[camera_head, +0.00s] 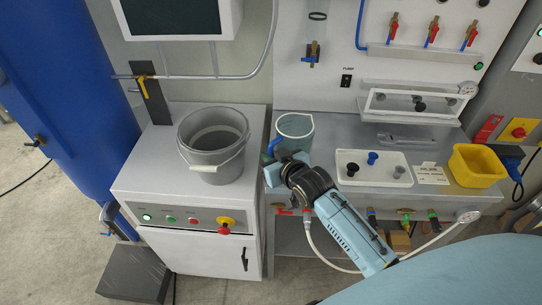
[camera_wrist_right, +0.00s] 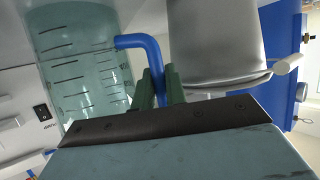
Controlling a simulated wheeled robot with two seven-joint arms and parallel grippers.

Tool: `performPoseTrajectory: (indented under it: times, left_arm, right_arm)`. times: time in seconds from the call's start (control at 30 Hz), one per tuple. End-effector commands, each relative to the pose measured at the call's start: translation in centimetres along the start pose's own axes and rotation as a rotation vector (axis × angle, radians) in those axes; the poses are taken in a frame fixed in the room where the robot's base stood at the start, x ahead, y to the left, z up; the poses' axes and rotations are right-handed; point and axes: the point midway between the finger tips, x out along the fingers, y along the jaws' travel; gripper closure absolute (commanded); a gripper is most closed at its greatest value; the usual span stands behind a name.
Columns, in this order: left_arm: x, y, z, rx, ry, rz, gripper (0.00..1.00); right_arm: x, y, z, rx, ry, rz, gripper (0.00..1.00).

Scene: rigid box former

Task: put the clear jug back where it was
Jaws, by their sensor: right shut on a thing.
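The clear jug (camera_head: 297,128) has a greenish tint and a blue handle. It stands upright over the left end of the steel bench; I cannot tell whether its base touches the bench. My right gripper (camera_head: 274,158) is at the jug's near left side, shut on the blue handle. In the right wrist view, the jug (camera_wrist_right: 85,65) shows dark measuring marks, and the green fingers (camera_wrist_right: 160,88) close around the handle (camera_wrist_right: 150,50). The arm hides the jug's lower part in the head view. My left gripper is not in view.
A grey bucket (camera_head: 232,168) stands on the cabinet (camera_head: 150,182) just left of the jug. On the bench (camera_head: 330,140), right of the jug, are a white tray (camera_head: 350,178) with small knobs, a label card (camera_head: 431,174) and a yellow bin (camera_head: 458,172). A valve panel stands behind.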

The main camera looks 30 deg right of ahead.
Motion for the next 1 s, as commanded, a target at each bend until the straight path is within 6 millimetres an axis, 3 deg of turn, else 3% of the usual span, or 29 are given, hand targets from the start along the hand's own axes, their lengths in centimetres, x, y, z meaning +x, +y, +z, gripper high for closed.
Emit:
performPoseTrajectory:
  times: [0.03,0.07,0.2,0.57,0.77,1.0]
  left_arm:
    - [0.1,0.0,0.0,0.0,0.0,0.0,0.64]
    - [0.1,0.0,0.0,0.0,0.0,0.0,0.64]
    - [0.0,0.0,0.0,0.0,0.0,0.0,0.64]
    - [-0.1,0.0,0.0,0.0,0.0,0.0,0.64]
    - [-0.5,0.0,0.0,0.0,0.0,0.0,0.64]
    - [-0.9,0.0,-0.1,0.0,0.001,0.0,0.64]
  right_arm:
    - [0.1,0.0,0.2,0.0,0.0,0.0,1.0]
    - [0.1,0.0,0.2,0.0,-0.001,0.0,0.84]
    - [0.1,0.0,0.2,0.0,-0.001,0.0,0.66]
    - [-0.1,0.0,-0.3,0.0,0.001,0.0,0.65]
    - [-2.9,0.0,-0.1,-0.001,-0.002,0.0,0.65]
    - [-8.1,0.0,-0.1,0.0,-0.003,0.0,0.65]
